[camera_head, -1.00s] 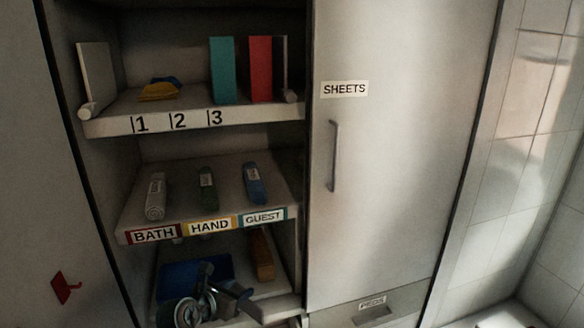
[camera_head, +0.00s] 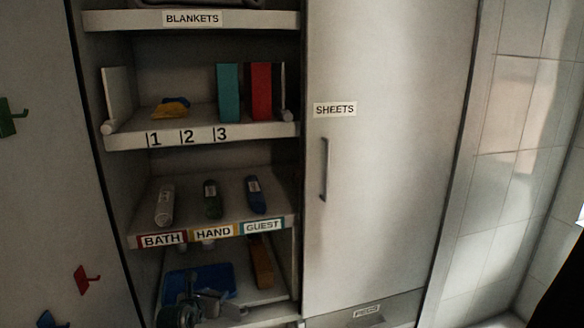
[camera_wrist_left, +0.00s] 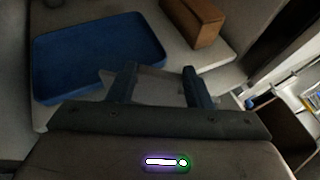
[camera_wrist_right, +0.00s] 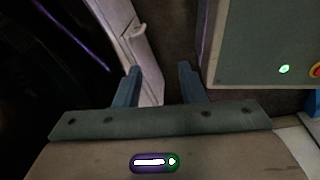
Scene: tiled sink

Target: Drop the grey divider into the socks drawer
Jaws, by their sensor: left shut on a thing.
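My left gripper (camera_head: 217,299) is low in front of the bottom shelf, beside the blue tray. In the left wrist view its fingers (camera_wrist_left: 163,76) are shut on a thin grey piece, which looks like the grey divider (camera_wrist_left: 160,88). The fingers and wrist hide part of it. My right gripper (camera_wrist_right: 158,72) shows only in its own wrist view, with its fingers apart and nothing between them. No drawer with a socks label shows in any view.
The blue tray (camera_wrist_left: 95,50) and a brown block (camera_wrist_left: 192,22) are on the bottom shelf. A closed door marked SHEETS (camera_head: 385,160) stands right, above a small labelled drawer (camera_head: 367,311).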

